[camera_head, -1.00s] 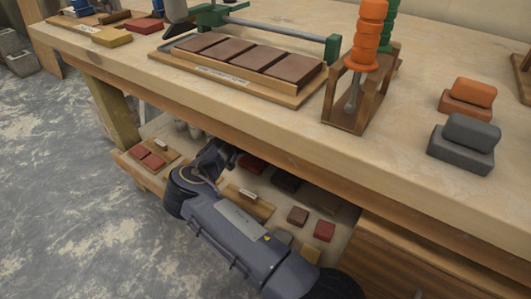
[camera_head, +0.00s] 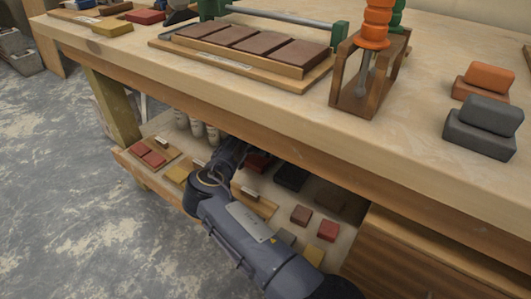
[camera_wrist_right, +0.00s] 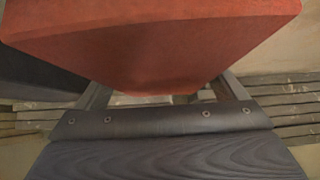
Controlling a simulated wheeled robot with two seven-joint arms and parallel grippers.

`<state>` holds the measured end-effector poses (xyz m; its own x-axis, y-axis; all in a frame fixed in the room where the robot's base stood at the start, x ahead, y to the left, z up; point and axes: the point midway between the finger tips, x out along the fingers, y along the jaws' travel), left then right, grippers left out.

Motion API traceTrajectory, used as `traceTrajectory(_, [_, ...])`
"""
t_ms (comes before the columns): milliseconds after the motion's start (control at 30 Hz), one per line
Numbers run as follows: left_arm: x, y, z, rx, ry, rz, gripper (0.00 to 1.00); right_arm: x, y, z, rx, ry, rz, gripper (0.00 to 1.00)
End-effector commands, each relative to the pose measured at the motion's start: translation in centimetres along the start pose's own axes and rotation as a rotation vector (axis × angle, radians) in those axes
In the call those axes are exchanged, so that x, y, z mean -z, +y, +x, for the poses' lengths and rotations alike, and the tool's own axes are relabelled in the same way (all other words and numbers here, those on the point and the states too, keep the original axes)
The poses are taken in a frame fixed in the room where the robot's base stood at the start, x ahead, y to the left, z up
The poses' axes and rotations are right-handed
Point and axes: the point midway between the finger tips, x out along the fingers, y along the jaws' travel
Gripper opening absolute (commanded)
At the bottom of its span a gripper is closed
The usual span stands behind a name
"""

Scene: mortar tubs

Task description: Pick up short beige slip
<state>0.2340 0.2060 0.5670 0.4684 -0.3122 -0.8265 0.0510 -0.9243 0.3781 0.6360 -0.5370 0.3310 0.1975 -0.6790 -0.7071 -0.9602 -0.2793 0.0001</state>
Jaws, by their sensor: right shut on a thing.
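My right gripper (camera_head: 238,142) reaches under the bench top over the low shelf; its fingertips are hidden there. In the right wrist view a large red block (camera_wrist_right: 150,45) fills the top, in front of the fingers, which are shut on it as far as I can tell. Small pale pieces (camera_wrist_right: 182,98) show behind it between the fingers. I cannot tell which is the short beige slip. My left gripper is out of view.
The bench top (camera_head: 120,62) overhangs the low shelf. Red tiles (camera_head: 148,153), a dark block (camera_head: 291,177), a brown block (camera_head: 301,215) and a red block (camera_head: 326,230) lie around my right arm. A wooden cabinet (camera_head: 400,255) closes the shelf's right side.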

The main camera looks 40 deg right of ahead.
Motion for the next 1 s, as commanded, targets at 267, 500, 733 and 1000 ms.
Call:
traceTrajectory(267, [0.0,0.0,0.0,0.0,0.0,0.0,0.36,0.0,0.0,0.0,0.001,0.0,0.0,0.23])
traceTrajectory(500, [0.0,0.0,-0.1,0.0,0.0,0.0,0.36,0.4,-0.2,-0.2,0.005,0.007,0.001,0.21])
traceTrajectory(733, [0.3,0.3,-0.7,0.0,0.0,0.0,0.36,1.6,-0.2,-1.4,0.005,0.007,0.003,0.21])
traceTrajectory(1000, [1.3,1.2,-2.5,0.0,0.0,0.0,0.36,3.2,0.6,-5.5,0.004,0.005,0.004,0.21])
